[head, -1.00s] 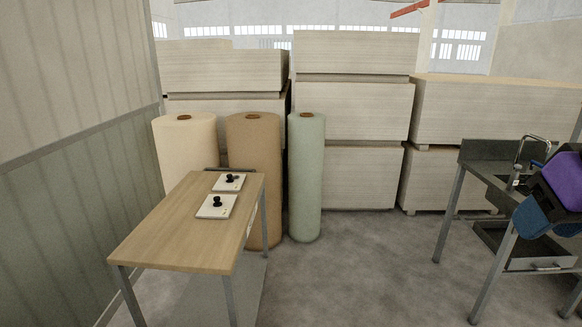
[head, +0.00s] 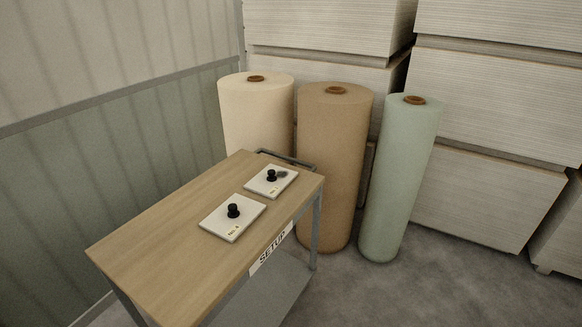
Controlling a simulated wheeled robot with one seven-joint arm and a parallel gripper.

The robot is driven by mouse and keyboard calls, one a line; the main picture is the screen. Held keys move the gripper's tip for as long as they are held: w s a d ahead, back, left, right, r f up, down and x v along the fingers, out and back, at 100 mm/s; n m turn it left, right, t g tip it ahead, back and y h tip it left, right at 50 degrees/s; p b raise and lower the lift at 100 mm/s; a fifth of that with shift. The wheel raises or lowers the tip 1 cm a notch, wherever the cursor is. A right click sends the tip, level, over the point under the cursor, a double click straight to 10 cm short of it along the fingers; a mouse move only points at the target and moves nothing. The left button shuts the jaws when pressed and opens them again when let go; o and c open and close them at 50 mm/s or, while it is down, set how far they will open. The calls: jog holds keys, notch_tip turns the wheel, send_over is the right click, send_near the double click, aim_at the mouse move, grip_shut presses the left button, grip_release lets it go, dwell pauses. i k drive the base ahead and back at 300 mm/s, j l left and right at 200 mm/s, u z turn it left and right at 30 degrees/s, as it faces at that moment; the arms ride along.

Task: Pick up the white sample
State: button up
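No thing that I can name for sure as the white sample shows in the head view. Two flat white plates lie on a wooden-topped cart (head: 160,235). The nearer white plate (head: 216,224) carries a black knob and a small label. The farther white plate (head: 262,188) carries a black knob with a dark piece beside it, and a small label. Both lie apart from each other near the cart's far right edge. My gripper is not in view.
The cart has a grey handle (head: 288,158) at its far end and a SETUP sign on its side. Cream (head: 257,115), brown (head: 333,165) and green (head: 398,175) rolls stand behind it. Stacked boards (head: 490,120) fill the back. Grey floor (head: 400,295) is clear at right.

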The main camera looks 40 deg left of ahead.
aim_at(273, 179)
jog(key=i+u, duration=0.25)
jog(key=i, duration=0.3)
jog(key=i+u, duration=0.25)
jog(key=i, duration=0.25)
jog(key=i+l+u, duration=0.2)
jog(key=i, duration=0.3)
jog(key=i+j+u, duration=0.1)
jog(key=u, duration=0.3)
jog(key=i+u, duration=0.55)
jog(key=u, duration=0.25)
jog(key=i+l+u, duration=0.1)
jog(key=u, duration=0.3)
jog(key=i+u, duration=0.35)
